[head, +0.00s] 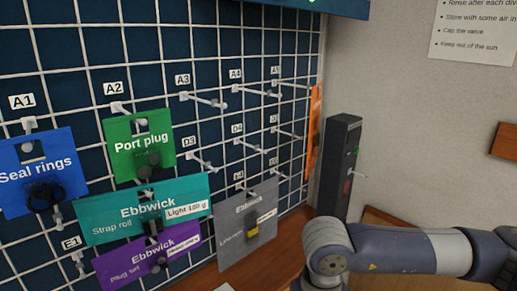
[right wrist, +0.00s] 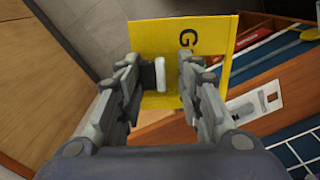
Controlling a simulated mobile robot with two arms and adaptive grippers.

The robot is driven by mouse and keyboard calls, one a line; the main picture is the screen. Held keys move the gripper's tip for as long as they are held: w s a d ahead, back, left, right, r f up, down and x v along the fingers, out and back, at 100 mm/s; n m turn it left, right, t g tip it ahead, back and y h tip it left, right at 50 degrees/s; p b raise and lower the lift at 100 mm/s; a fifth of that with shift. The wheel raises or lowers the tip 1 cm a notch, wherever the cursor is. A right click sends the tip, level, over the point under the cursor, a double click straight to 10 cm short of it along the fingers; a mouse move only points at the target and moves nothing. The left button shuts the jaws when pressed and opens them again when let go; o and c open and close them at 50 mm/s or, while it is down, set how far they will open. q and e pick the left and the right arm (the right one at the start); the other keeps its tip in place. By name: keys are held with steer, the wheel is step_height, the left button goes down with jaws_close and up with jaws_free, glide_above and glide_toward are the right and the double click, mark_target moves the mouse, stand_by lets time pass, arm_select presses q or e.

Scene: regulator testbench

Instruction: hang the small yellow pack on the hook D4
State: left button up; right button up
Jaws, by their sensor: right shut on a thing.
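The yellow pack (right wrist: 155,38) shows in the right wrist view, with a dark "G" on its face. My right gripper (right wrist: 160,85) is shut on it, and the fingers hide part of it. A small white piece shows between the fingers. In the head view, hook D4 (head: 250,146) sticks out from the wire grid, below A4 and right of D3. It is bare. My right arm reaches in from the lower right of the head view, but its gripper and the pack are outside that picture. My left gripper is in neither view.
Left of D4 hang a blue Seal rings pack (head: 31,160), a green Port plug pack (head: 155,140), a teal pack (head: 105,220) and a purple pack (head: 125,265). A grey pack (head: 232,233) hangs below D4.

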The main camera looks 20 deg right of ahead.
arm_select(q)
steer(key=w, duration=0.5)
arm_select(e)
steer(key=shift+w+a, duration=0.1)
steer(key=shift+w, duration=0.05)
steer(key=w+a+r+m+t+y+p, duration=0.3)
steer(key=w+r+m+y+p, duration=0.15)
steer(key=w+r+m, duration=0.5)
steer(key=w+d+r+m+t+y+p, duration=0.2)
steer(key=w+d+r+m+t+p, duration=0.15)
steer(key=w+d+r+t, duration=0.7)
arm_select(q)
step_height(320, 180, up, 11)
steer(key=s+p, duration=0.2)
steer(key=p, duration=0.1)
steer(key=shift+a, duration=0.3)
arm_select(e)
steer(key=w+a+f+g, duration=0.1)
steer(key=w+a, duration=0.3)
steer(key=w, duration=0.6)
steer(key=shift+w+a+f+g, duration=0.15)
steer(key=shift+w+a+g, duration=0.1)
steer(key=shift+a+g, duration=0.15)
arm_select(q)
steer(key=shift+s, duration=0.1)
arm_select(e)
steer(key=shift+h, duration=0.25)
steer(key=o, duration=1.1)
